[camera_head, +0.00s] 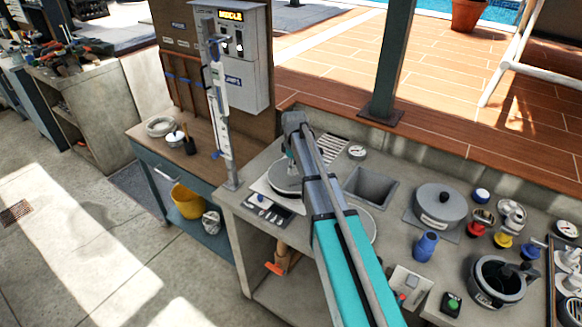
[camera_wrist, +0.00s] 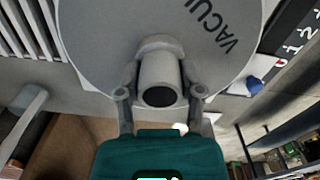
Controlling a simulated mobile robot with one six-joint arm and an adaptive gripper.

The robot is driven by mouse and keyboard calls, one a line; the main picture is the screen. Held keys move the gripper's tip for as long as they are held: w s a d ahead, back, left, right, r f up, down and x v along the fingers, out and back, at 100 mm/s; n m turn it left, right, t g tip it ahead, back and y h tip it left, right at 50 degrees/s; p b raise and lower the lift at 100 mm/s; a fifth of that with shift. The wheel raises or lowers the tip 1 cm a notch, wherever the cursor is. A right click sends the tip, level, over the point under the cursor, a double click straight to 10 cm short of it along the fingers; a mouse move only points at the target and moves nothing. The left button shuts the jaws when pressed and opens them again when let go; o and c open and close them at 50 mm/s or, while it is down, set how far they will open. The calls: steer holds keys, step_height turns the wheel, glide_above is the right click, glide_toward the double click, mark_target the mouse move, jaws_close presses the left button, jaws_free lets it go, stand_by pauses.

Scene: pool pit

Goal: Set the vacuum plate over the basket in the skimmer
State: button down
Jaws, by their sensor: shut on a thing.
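The vacuum plate (camera_wrist: 105,40) is a grey disc with dark VACU lettering, seen close up in the wrist view. My gripper (camera_wrist: 160,78) is shut on its round hollow spigot, one finger on each side. In the head view the plate (camera_head: 283,186) shows beside my arm, over a pale square surface on the counter. I cannot tell whether it rests there or hangs just above. My arm hides part of it and most of the gripper. No basket can be seen, and the skimmer opening cannot be made out beneath the plate.
A slotted grate (camera_head: 331,150) and a recessed grey basin (camera_head: 370,186) lie close by. A grey lid (camera_head: 440,205), a blue bottle (camera_head: 426,246) and a grey pot (camera_head: 482,292) stand to the right. An upright panel post (camera_head: 222,120) stands just left.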

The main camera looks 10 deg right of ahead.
steer(key=shift+f+b, duration=0.4)
steer(key=shift+f, duration=0.25)
steer(key=shift+f+b, duration=0.3)
steer(key=shift+b, duration=0.05)
stand_by(1.2)
steer(key=shift+f+b, duration=0.35)
steer(key=shift+f+b, duration=0.35)
steer(key=shift+f, duration=0.05)
stand_by(1.0)
steer(key=shift+c, duration=0.8)
jaws_free()
